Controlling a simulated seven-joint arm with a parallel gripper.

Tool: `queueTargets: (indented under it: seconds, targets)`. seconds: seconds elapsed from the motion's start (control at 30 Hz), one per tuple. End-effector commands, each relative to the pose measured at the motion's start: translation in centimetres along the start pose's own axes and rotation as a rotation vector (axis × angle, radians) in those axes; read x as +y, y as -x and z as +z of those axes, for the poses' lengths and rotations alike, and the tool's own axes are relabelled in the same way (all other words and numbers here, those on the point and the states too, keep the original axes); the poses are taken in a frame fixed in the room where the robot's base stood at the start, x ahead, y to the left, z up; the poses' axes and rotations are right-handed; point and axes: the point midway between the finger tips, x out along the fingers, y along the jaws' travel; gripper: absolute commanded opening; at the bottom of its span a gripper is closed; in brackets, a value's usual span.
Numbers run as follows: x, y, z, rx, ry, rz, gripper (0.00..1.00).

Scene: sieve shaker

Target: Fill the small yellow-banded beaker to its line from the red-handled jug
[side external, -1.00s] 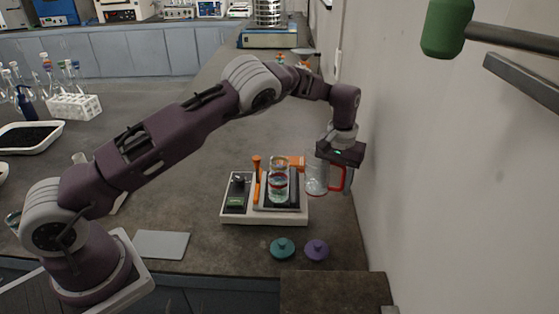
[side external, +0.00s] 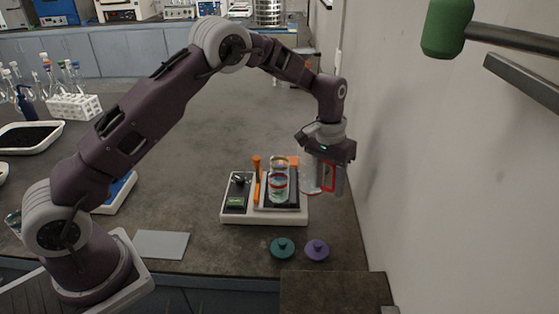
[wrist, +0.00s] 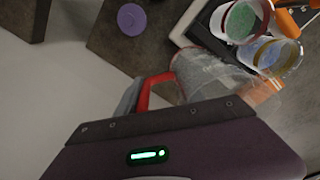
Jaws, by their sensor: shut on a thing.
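My gripper (side external: 328,188) points down at the right of the white station and is shut on the red handle (wrist: 148,92) of the clear jug. The jug (wrist: 212,72) shows under the gripper in the wrist view; its body (side external: 309,186) is mostly hidden in the side view. I cannot tell whether its base touches the bench. Two small clear beakers stand on the station. The front one (wrist: 242,22) has a red band and greenish contents. The rear one (wrist: 277,56) has a yellow-orange rim and bluish contents; it also shows behind in the side view (side external: 280,161). Their fill lines are unreadable.
The white station (side external: 262,217) carries a dark pad, a small display and orange posts (side external: 257,173). A teal lid (side external: 282,248) and a purple lid (side external: 317,250) lie in front. The wall (side external: 440,190) is close on the right. The bench behind is open.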

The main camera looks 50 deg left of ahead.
Motion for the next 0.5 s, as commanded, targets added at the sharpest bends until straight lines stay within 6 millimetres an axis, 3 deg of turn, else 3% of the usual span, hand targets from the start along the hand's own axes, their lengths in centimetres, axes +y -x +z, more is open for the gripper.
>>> queueTargets:
  seconds: [0.5]
  targets:
    - [-1.3, 1.1, -0.1, -0.006, 0.009, 0.258, 0.0]
